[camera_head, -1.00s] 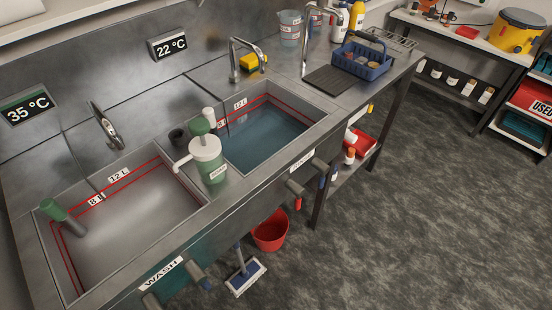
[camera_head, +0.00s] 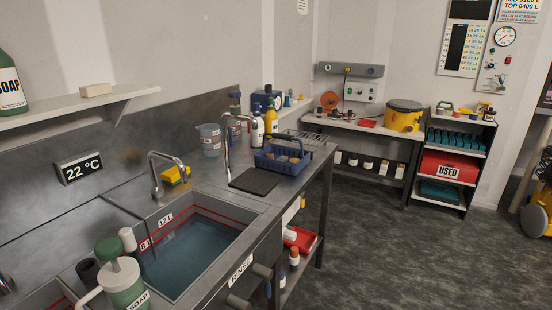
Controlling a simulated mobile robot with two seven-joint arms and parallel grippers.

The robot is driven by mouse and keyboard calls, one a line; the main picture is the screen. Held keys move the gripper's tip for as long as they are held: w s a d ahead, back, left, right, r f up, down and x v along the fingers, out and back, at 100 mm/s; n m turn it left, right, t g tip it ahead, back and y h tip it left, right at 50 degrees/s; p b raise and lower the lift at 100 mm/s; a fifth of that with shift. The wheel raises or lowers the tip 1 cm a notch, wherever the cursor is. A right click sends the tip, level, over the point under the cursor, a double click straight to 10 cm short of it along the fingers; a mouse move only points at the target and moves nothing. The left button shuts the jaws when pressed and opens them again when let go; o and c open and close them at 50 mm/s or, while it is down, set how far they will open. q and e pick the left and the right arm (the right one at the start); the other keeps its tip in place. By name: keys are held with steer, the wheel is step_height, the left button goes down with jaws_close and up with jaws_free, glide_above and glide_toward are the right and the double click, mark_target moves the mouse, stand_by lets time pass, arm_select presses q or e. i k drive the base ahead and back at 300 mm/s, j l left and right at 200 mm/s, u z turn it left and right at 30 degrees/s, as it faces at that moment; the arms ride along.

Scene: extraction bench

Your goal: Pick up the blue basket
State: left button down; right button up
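The blue basket (camera_head: 283,160) stands upright on the far right end of the steel counter, just beyond a dark ribbed mat. It has open slotted sides, and several small items lie inside it. A dark handle shows at its upper rim. Neither of my grippers is in view.
The dark mat (camera_head: 254,181) lies before the basket, with a tall tap (camera_head: 228,145) on its left. A wire rack (camera_head: 308,140), bottles and a jug (camera_head: 209,139) stand behind. The water-filled rinse sink (camera_head: 190,250) is nearer. Grey floor (camera_head: 400,250) right of the counter is clear.

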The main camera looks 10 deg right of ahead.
mark_target(260, 160)
steer(key=u, duration=1.7)
steer(key=l, duration=1.25)
steer(key=i+l, duration=0.15)
steer(key=l, duration=1.1)
steer(key=k+z, duration=0.05)
